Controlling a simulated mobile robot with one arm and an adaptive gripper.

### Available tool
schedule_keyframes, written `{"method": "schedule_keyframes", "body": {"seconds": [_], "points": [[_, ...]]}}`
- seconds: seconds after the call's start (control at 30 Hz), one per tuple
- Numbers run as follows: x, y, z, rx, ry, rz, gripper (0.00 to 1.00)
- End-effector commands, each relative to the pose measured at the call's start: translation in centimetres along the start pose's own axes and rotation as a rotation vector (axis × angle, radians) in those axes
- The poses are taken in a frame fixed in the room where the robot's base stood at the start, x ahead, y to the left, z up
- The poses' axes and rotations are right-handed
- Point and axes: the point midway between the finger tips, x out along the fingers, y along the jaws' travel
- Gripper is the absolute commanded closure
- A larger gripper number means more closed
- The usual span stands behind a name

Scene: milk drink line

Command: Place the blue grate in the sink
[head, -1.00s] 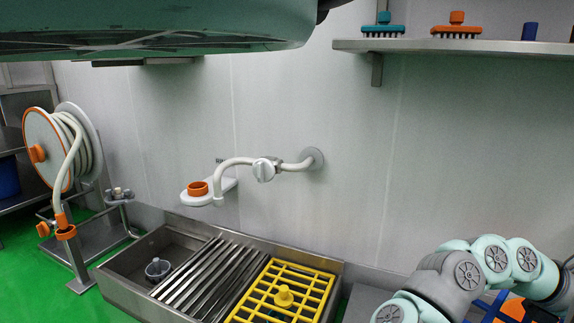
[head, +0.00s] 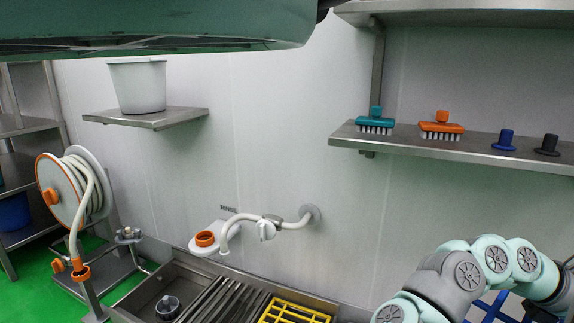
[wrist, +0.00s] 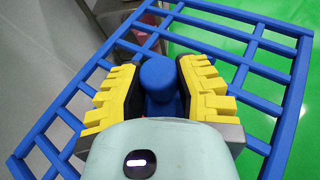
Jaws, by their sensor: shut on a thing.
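The blue grate (wrist: 268,43) fills much of the wrist view, with green floor showing through its bars. My gripper (wrist: 158,88) has its yellow ridged fingers shut on the grate's blue round knob (wrist: 158,73). In the head view a part of the blue grate (head: 487,308) shows at the lower right, behind my arm, and my gripper is out of sight there. The steel sink (head: 140,293) is at the bottom, partly cut off by the picture edge. A yellow grate (head: 292,313) and a steel slatted rack (head: 225,300) lie over its right and middle parts.
A hose reel (head: 72,190) stands at left. A wall shelf (head: 470,150) holds brushes at upper right. A white bucket (head: 138,86) sits on another shelf.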

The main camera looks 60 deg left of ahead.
Motion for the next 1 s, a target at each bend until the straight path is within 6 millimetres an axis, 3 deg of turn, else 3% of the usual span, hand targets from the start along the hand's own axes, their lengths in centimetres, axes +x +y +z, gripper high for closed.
{"method": "schedule_keyframes", "body": {"seconds": [0.03, 1.0], "points": [[-1.1, 0.1, 2.6, 0.000, -0.004, 0.002, 1.00], [-10.1, 0.0, 24.5, 0.001, -0.004, 0.000, 1.00]]}}
